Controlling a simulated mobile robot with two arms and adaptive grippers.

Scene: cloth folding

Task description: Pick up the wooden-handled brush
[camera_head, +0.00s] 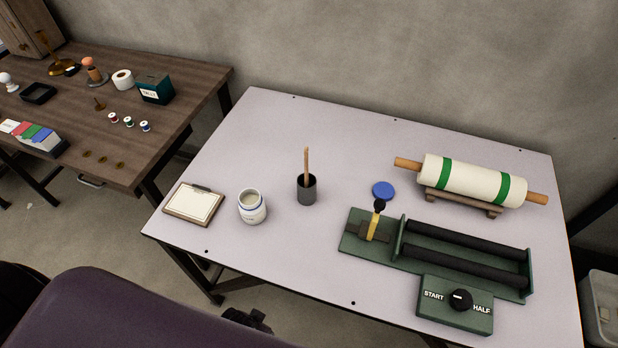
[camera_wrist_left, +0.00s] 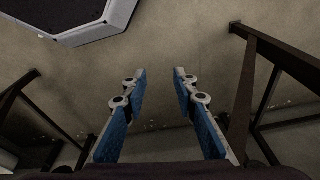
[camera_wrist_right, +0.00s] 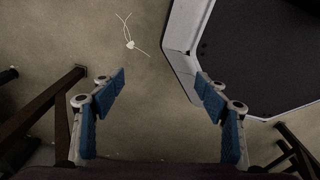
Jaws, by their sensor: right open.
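The wooden-handled brush (camera_head: 306,163) stands nearly upright in a dark grey cup (camera_head: 307,190) near the middle of the white table. Its light wooden handle points up and its lower end is hidden inside the cup. In the left wrist view my left gripper (camera_wrist_left: 159,75) is open and empty, with bare floor beyond its fingers. In the right wrist view my right gripper (camera_wrist_right: 161,80) is open and empty above the floor. Neither gripper's fingers are clearly seen in the head view, and both are away from the brush.
On the white table (camera_head: 260,115), a white jar (camera_head: 252,207) and a clipboard (camera_head: 194,204) stand left of the cup. A blue disc (camera_head: 383,190), a green roller machine (camera_head: 460,255) and a cloth roll (camera_head: 472,181) are to the right. A brown table (camera_head: 185,80) with small items adjoins at left.

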